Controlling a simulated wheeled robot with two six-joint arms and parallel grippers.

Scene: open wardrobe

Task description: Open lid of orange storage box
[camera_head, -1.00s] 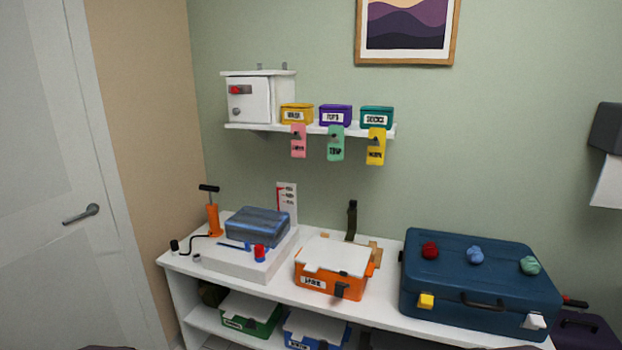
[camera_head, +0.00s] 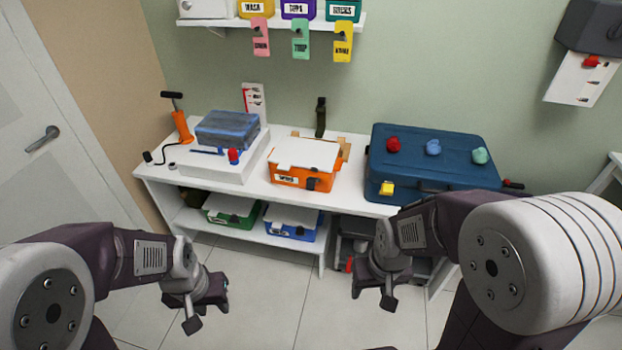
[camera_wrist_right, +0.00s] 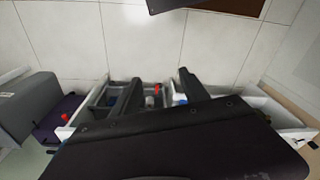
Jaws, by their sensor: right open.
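The orange storage box (camera_head: 288,182) stands on the white bench top in the middle of the head view. Its white lid (camera_head: 306,153) lies flat over it, and a dark latch (camera_head: 313,184) hangs at its front. My left gripper (camera_head: 206,310) is at the lower left, in front of the bench and well apart from the box. Its fingers are too unclear to judge. My right gripper (camera_head: 375,288) is in front of the bench, right of the box and apart from it. In the right wrist view its fingers (camera_wrist_right: 160,92) are spread, with nothing between them.
A blue suitcase (camera_head: 435,160) with knobs stands right of the box. A white platform with a blue clear case (camera_head: 228,130) stands left. Green (camera_head: 230,211) and blue (camera_head: 290,222) lidded boxes sit on the lower shelf. Floor before the bench is clear.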

